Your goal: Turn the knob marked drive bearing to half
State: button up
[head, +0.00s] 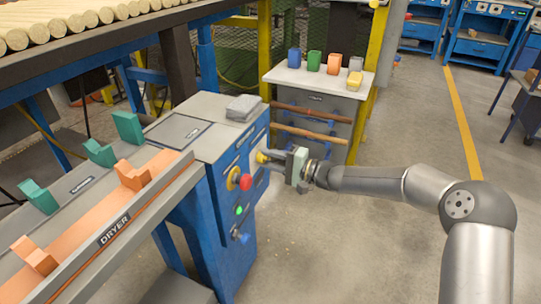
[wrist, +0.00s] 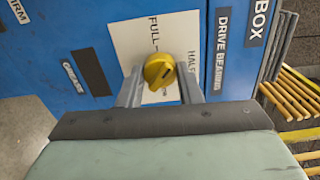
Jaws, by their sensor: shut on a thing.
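A yellow knob (wrist: 159,71) sits on a white plate (wrist: 130,42) on the blue cabinet face, with the plate printed FULL and HALF. A DRIVE BEARING label (wrist: 222,45) is beside the plate in the wrist view. A dark mark shows on the knob's face; I cannot tell exactly which word it points to. My gripper (wrist: 160,90) is shut on the knob, one finger on either side of it. In the head view my gripper (head: 274,158) reaches the cabinet from the right, and the knob (head: 262,157) shows at its tips.
The blue cabinet (head: 230,190) also has a red button (head: 245,182), another yellow control (head: 233,177) and a green button (head: 239,210). A grey stand (head: 312,95) with coloured cups is behind. Wooden rods (wrist: 298,92) are at the right of the wrist view. Open floor (head: 340,240) is in front.

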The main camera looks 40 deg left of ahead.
jog(key=shift+m+p, duration=3.4)
jog(key=shift+m, duration=1.2)
jog(key=o, duration=1)
jog(key=w+d+p, duration=0.1)
jog(key=d, duration=0.4)
jog(key=w+d, duration=0.1)
jog(key=d, duration=0.5)
jog(key=w+d+p, duration=0.1)
jog(key=d, duration=0.5)
jog(key=shift+w+d+p, duration=0.1)
jog(key=shift+w+p, duration=0.1)
jog(key=shift+p, duration=0.1)
